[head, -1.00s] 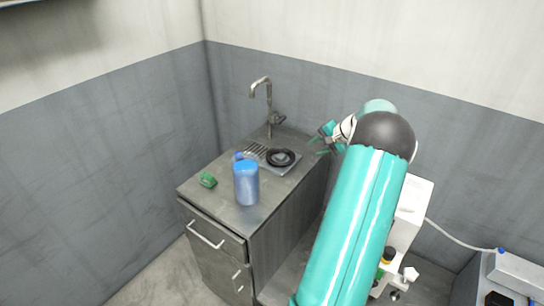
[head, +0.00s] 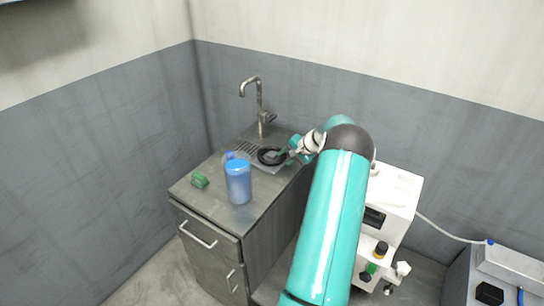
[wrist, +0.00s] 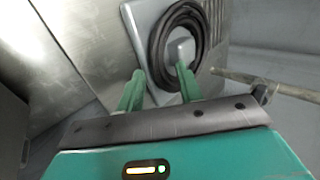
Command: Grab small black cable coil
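The small black cable coil (head: 269,157) lies on the sink area of the metal counter, below the faucet. In the wrist view the coil (wrist: 160,48) is a black ring around a light grey raised block. My gripper (head: 288,156) is at the coil's right side in the head view. In the wrist view its two green fingers (wrist: 160,88) are spread apart and point at the near part of the coil. The fingers look open with nothing held. Whether a fingertip touches the coil I cannot tell.
A blue bottle (head: 238,181) stands on the counter in front of the coil, with a green object (head: 200,181) to its left. The faucet (head: 259,105) rises behind the coil. A white machine (head: 392,200) stands right of the counter.

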